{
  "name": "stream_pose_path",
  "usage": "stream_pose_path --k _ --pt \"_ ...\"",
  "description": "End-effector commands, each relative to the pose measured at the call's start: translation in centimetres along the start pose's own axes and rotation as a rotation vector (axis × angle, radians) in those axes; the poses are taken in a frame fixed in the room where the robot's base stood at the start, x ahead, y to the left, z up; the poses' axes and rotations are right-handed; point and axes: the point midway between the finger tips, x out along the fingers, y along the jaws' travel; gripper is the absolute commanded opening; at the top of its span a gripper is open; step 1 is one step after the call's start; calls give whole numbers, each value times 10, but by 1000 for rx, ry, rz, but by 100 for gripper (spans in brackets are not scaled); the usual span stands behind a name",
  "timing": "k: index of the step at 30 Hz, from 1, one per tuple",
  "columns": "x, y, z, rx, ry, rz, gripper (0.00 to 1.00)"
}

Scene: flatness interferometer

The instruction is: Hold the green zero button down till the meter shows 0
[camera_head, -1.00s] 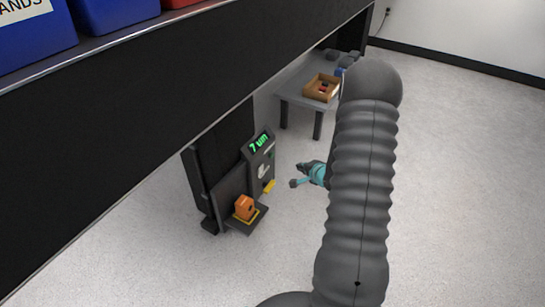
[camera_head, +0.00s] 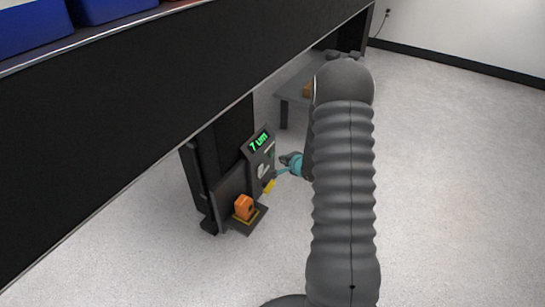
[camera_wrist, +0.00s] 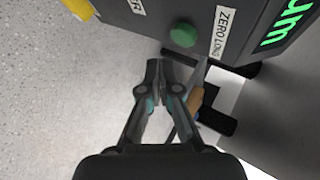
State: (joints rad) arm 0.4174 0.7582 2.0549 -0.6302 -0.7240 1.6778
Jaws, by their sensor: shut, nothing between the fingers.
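The meter (camera_head: 261,163) is a dark grey box under the long black shelf, with a green lit display (camera_head: 259,141) reading "7 um". In the wrist view, the round green zero button (camera_wrist: 183,36) sits on the box's face beside a white label reading "ZERO LONG" (camera_wrist: 224,32). My gripper (camera_head: 278,171) is at the right side of the meter in the head view. In the wrist view, my gripper's fingertips (camera_wrist: 166,64) are together, empty, and just short of the green button. A small gap shows between fingertips and button.
An orange block (camera_head: 244,207) sits on a small platform below the meter. A yellow part (camera_head: 269,186) sticks out low on the meter. A grey table (camera_head: 290,92) stands behind, partly hidden by my arm. Open floor lies to the right.

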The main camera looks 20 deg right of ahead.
Motion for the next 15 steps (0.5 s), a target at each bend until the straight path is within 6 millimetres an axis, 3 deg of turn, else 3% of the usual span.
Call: stream_pose_path --k 15 --pt "9 -7 7 1 0 0 0"
